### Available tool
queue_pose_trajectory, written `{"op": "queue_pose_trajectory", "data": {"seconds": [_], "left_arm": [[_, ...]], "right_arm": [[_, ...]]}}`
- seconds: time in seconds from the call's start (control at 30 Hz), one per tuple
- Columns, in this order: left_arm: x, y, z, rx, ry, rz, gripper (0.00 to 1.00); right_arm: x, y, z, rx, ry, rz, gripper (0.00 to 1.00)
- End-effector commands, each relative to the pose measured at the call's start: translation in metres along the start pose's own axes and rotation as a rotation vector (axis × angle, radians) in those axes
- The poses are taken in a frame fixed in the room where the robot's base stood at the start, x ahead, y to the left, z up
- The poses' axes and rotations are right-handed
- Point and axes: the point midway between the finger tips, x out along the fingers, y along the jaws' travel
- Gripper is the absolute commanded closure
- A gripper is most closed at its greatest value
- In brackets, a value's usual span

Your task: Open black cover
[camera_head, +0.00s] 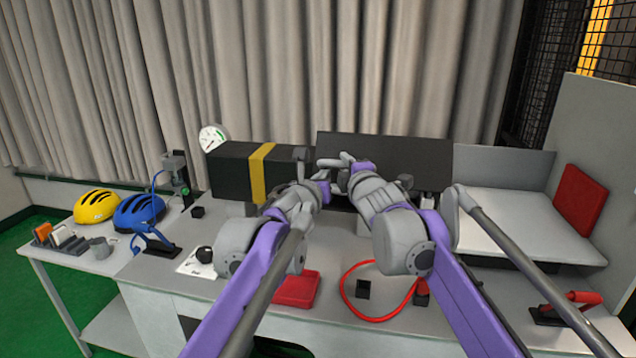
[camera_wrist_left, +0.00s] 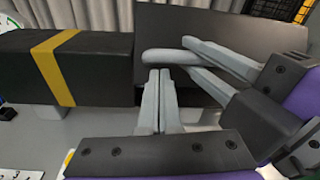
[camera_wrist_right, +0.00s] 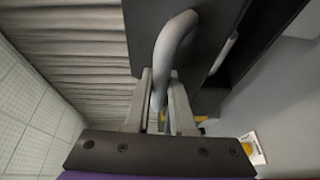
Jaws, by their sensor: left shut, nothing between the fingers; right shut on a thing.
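The black cover (camera_head: 410,152) stands as a dark, steeply tilted panel at the back of the bench. It also shows in the left wrist view (camera_wrist_left: 215,27). Its grey handle (camera_wrist_left: 170,56) curves out from the cover. My right gripper (camera_head: 343,163) is shut on this handle, which passes between its fingers in the right wrist view (camera_wrist_right: 175,45). My left gripper (camera_head: 322,176) is shut and empty, just in front of and below the handle in its wrist view (camera_wrist_left: 158,75). My arms hide the cover's lower part in the head view.
A black box with a yellow band (camera_head: 262,172) stands directly left of the cover. A white sloped surface (camera_head: 525,225) and red pad (camera_head: 578,200) are at right. A red cable (camera_head: 345,300), a red block (camera_head: 296,289) and two helmets (camera_head: 95,206) are on the bench.

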Motion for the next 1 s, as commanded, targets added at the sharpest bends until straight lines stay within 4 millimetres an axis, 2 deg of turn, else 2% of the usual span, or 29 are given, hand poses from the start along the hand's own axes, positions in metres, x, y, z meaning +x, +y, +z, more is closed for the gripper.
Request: {"op": "queue_pose_trajectory", "data": {"seconds": [0.2, 0.5, 0.77, 0.97, 1.0], "left_arm": [[0.012, 0.000, 0.000, 0.000, 0.000, 0.000, 1.00], [0.013, 0.000, 0.000, -0.001, 0.000, 0.000, 1.00], [0.009, -0.003, 0.022, 0.000, -0.003, -0.001, 1.00], [0.009, -0.002, 0.023, 0.003, -0.004, -0.001, 1.00], [0.009, -0.002, 0.023, 0.004, -0.004, -0.001, 1.00]], "right_arm": [[0.000, 0.000, 0.000, 0.000, 0.000, 0.001, 1.00], [0.000, 0.001, 0.000, 0.000, 0.000, 0.001, 1.00], [0.000, -0.001, 0.000, 0.000, -0.002, -0.004, 1.00], [0.000, -0.002, 0.000, 0.000, -0.002, -0.005, 1.00], [0.000, -0.002, 0.000, 0.000, -0.001, -0.005, 0.67]]}}
